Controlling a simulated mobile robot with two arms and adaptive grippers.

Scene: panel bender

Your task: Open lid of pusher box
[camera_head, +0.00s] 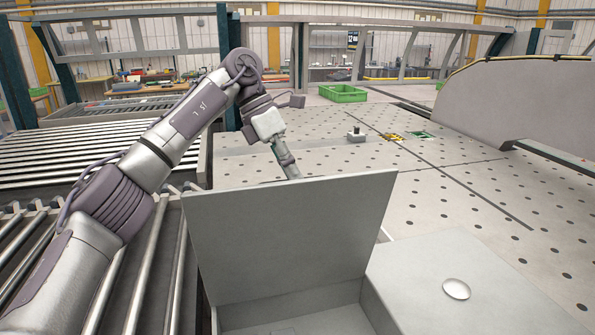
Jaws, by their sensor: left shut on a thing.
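The pusher box is at the bottom middle, with part of its grey interior floor (300,322) in view. Its flat grey lid (290,235) stands raised, close to upright, and the box is open beneath it. My left gripper (287,160) reaches down behind the lid's top edge and is shut on the lid. Its fingertips and the spot where they hold are hidden behind the lid. My right gripper is not in view.
Right beside the opening is a closed grey cover (480,265) with a round knob (457,289). Roller conveyors (90,150) lie left. A perforated table (440,190) stretches behind, with a green crate (343,93) at the back. A large curved grey panel (530,105) stands right.

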